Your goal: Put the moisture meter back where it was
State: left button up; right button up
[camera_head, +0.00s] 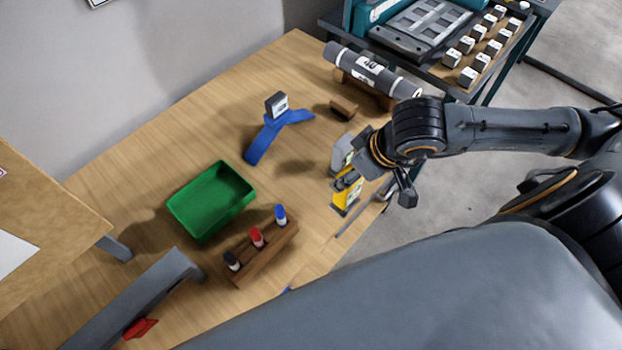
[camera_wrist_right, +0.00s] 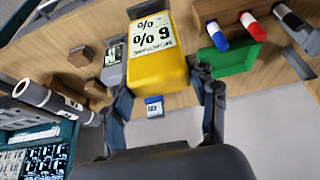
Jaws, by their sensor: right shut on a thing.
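The yellow moisture meter (camera_head: 346,192) is in my right gripper (camera_head: 352,178), above the table near its right edge. In the right wrist view the meter (camera_wrist_right: 158,62) shows a white label with percent signs, between the two fingers. My right gripper is shut on it. A grey box-shaped device (camera_head: 340,152) is just behind the meter; in the wrist view this grey device (camera_wrist_right: 113,66) shows a labelled face. I cannot tell whether the meter touches it or the table. My left gripper is not in view.
A wooden rack (camera_head: 262,258) with markers and a green tray (camera_head: 193,218) are to the left. A blue stand (camera_head: 262,138) holds a labelled block. A small wooden block (camera_head: 343,108) and a grey roll (camera_head: 350,62) on a wooden cradle are behind. Table between them is clear.

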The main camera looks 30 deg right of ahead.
pick_arm(q)
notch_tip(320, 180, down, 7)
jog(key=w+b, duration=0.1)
jog(key=b, duration=0.5)
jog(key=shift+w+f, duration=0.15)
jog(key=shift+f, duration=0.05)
pick_arm(e)
jog(key=w+a+f, duration=0.3)
jog(key=w+f, duration=0.7)
jog(key=f, duration=0.1)
jog(key=shift+a+f, duration=0.2)
jog(key=shift+a, duration=0.15)
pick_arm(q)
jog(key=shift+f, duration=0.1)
pick_arm(e)
jog(key=o, duration=1.1)
